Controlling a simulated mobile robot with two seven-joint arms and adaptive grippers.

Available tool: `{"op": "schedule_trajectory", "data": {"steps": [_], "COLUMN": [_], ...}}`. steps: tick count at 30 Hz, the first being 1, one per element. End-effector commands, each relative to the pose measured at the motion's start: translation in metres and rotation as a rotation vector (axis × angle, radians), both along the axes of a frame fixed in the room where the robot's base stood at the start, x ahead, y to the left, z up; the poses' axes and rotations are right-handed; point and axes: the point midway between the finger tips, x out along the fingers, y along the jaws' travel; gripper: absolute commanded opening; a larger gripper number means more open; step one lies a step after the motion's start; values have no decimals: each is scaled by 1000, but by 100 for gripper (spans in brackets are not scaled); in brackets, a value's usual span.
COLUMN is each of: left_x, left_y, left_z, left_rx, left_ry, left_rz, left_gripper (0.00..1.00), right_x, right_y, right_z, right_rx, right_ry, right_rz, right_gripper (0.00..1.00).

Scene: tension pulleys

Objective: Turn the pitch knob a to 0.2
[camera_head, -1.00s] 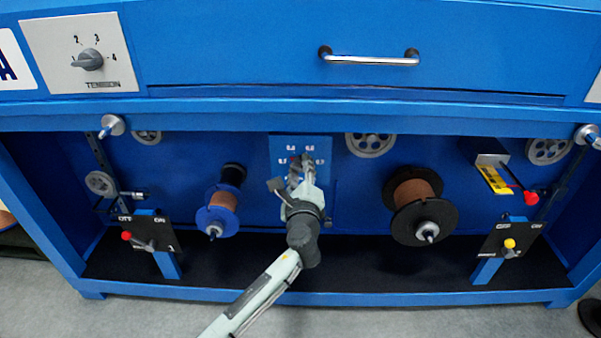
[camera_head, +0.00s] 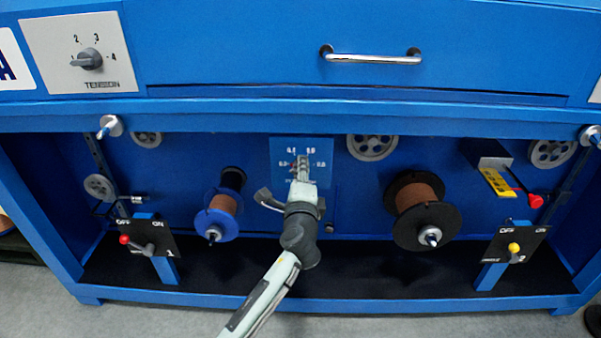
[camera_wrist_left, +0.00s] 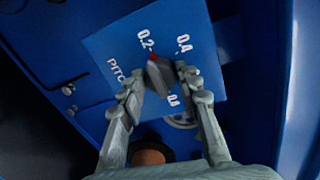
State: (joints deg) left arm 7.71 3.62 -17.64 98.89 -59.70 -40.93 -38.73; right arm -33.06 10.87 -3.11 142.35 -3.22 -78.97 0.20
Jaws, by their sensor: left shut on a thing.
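The blue pitch panel (camera_head: 319,144) with white numbers is on the back wall of the bay, in the middle of the head view. It also shows in the left wrist view (camera_wrist_left: 112,46), with 0.2 and 0.4 readable. The dark pitch knob (camera_wrist_left: 158,76) has a red mark at its end, pointing near 0.2. My left gripper (camera_wrist_left: 160,82) is shut on the knob, one finger on each side. In the head view my left gripper (camera_head: 302,164) covers most of the knob. My right gripper is not in view.
A blue spool (camera_head: 217,218) stands left of my arm and a black spool (camera_head: 424,215) right of it. Lever switches (camera_head: 148,245) (camera_head: 514,253) stand at both sides. A drawer handle (camera_head: 370,58) and the tension knob (camera_head: 88,59) are above.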

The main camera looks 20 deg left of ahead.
Motion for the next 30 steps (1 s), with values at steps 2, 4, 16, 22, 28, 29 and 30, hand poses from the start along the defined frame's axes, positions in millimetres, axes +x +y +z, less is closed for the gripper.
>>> {"op": "schedule_trajectory", "data": {"steps": [2, 4, 16, 22, 28, 29, 30], "left_x": [0, 0, 0, -1, -21, -26, -34], "left_y": [0, 0, 0, 0, -7, -9, -12], "left_z": [0, 0, 0, 0, 0, 1, 1], "left_rx": [-4, -4, -2, -1, -4, -4, -3], "left_ry": [0, 0, 0, 1, 2, 2, 2], "left_rz": [-1, -1, 0, 0, 0, -1, -2], "left_gripper": [4, 4, 54, 54, 54, 54, 54], "right_x": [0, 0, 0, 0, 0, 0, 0], "right_y": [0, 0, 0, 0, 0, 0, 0], "right_z": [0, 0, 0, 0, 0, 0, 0], "right_rx": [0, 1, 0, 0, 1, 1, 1], "right_ry": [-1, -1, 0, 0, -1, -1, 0], "right_rz": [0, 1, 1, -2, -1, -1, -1], "right_gripper": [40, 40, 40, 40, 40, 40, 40]}}
